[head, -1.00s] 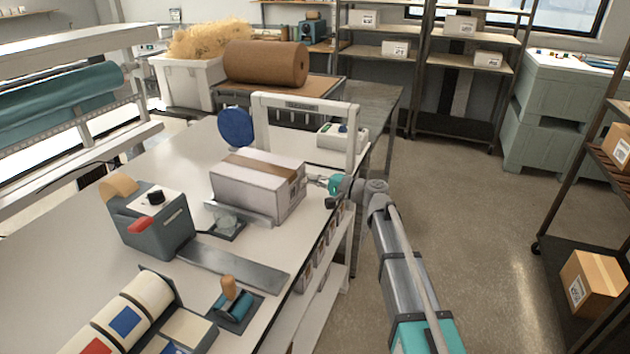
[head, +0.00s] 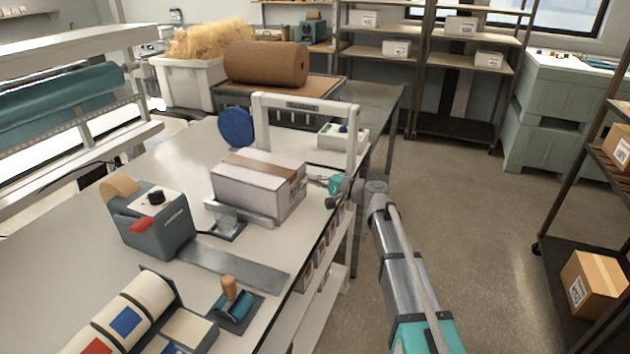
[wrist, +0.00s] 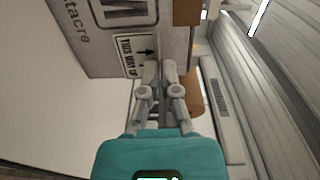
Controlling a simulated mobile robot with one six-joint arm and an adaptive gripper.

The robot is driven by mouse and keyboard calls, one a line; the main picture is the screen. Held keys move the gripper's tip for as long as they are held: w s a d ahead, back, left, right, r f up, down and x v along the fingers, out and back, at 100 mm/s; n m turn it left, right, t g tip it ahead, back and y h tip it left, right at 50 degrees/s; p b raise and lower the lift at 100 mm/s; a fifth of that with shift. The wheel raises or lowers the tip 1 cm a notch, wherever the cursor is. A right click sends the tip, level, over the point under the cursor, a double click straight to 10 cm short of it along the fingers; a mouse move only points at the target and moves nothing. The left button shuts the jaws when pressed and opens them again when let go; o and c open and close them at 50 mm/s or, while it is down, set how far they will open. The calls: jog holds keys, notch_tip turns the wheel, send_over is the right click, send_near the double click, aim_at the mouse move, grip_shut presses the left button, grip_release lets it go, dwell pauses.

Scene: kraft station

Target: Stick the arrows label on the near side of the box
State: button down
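The closed cardboard box (head: 245,193), with brown tape along its top, sits on the white bench. My gripper (head: 318,183) is at the box's right-hand side, facing the aisle. In the wrist view that side of the box (wrist: 92,55) fills the upper left, with printed text and a large black-framed mark. The arrows label (wrist: 133,55), reading "THIS WAY UP" with a black arrow, lies against this side. My gripper (wrist: 160,70) has its fingertips close together at the label's lower right, covering part of it. I cannot tell whether they pinch the label.
A metal stop (head: 240,212) stands along the box's front. A white arch (head: 305,105) stands behind it. The aisle floor at right is clear.

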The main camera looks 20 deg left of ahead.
jog(key=shift+a, duration=0.35)
dwell(0.3)
jog(key=c, duration=0.7)
grip_release()
jog(key=shift+d, duration=0.15)
jog(key=shift+s+d, duration=0.15)
jog(key=shift+d, duration=0.9)
jog(key=shift+s+d, duration=0.1)
jog(key=shift+d, duration=0.9)
